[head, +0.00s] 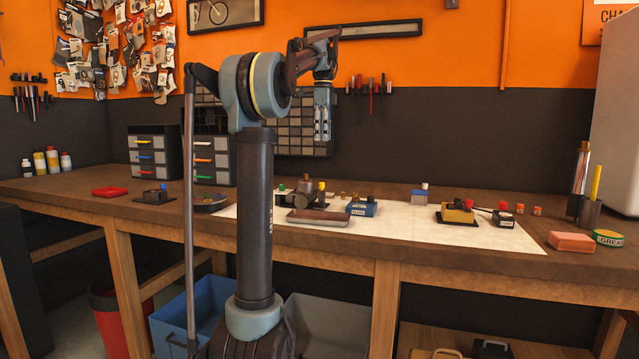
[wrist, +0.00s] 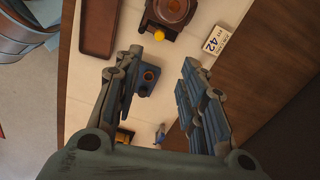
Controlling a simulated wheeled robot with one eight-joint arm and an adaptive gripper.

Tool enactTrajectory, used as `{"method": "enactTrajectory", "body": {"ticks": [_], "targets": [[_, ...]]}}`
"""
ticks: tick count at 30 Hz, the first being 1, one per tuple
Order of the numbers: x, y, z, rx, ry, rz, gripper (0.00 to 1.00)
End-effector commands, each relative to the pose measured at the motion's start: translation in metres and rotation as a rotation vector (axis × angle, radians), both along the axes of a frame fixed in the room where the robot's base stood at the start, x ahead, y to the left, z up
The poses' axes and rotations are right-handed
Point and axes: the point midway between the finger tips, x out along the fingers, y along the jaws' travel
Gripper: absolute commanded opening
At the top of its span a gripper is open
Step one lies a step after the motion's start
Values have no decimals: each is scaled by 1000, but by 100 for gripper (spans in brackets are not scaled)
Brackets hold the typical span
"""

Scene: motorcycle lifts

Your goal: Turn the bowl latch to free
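A dark fixture (wrist: 150,14) with a round brown bowl-like top (wrist: 174,9) and a yellow knob (wrist: 158,35) on its near side is at the top edge of the wrist view, partly cut off. I cannot tell for sure that the knob is the bowl latch. The fixture seems to be the dark one on the bench mat in the head view (head: 314,188). My gripper (head: 322,138) hangs fingers-down above the back of the bench, apart from everything. In the wrist view my gripper (wrist: 158,66) is open and empty, and a blue block with a hole (wrist: 146,77) shows below and between its fingers.
A brown tray (head: 318,217) lies in front of the fixture. The blue block (head: 362,208) and a yellow block (head: 457,212) sit on the pale mat (head: 400,233). A small "42" card (wrist: 216,40) lies near the wooden back strip. Open mat lies between the blue and yellow blocks.

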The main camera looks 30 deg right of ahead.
Motion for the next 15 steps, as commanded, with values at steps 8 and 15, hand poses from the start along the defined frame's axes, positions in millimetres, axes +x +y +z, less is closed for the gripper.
{"method": "enactTrajectory", "body": {"ticks": [8,15], "targets": [[0,1,-38,0,0,2,38],[0,1,-79,0,0,3,38]]}}
